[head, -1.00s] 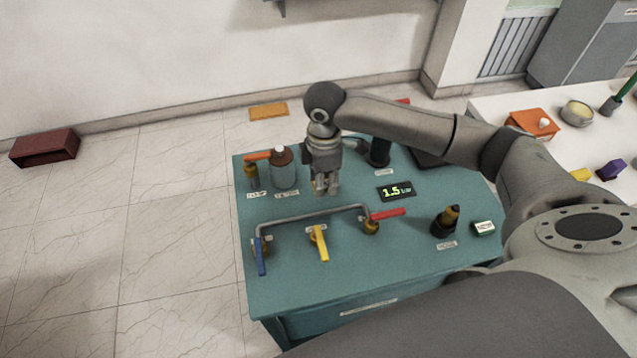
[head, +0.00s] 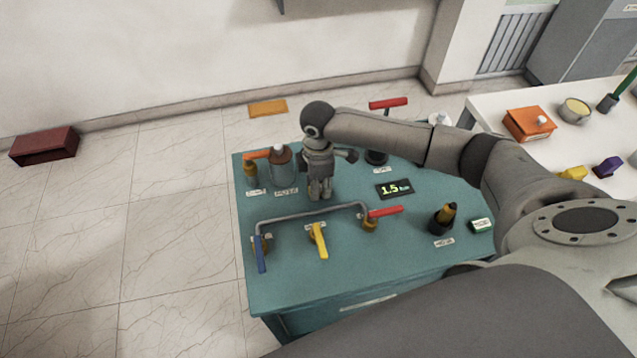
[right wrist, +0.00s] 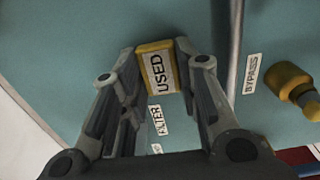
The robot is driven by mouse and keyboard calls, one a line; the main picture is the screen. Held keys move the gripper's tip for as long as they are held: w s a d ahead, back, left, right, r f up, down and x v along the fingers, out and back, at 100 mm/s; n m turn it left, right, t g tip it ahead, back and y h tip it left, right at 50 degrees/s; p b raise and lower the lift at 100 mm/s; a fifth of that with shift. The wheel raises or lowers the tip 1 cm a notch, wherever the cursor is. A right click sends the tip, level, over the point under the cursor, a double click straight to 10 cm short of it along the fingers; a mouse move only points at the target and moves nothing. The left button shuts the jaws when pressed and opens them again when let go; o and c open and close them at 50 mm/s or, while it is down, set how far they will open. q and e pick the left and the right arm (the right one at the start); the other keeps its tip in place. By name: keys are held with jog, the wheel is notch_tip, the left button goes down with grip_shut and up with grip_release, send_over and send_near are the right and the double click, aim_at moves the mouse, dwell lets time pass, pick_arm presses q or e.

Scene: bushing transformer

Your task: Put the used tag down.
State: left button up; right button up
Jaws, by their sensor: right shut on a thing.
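The used tag (right wrist: 157,72), a small yellow-edged block with a white face reading "USED", is between the fingertips of my right gripper (right wrist: 160,80) in the right wrist view. The gripper is shut on it. In the head view my right gripper (head: 320,193) points down over the teal bench top (head: 330,290), right of the grey bottle and behind the bent pipe. The tag is hidden there. I cannot tell whether it touches the bench. My left gripper is not in view.
The bent pipe (head: 310,214) with blue, yellow and red handles is in front. The bench front is clear.

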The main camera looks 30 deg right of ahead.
jog(key=o, duration=0.8)
jog(key=shift+c, duration=0.2)
jog(key=shift+r, duration=0.2)
notch_tip(320, 180, up, 12)
jog(key=b, duration=0.1)
jog(key=shift+f, duration=0.15)
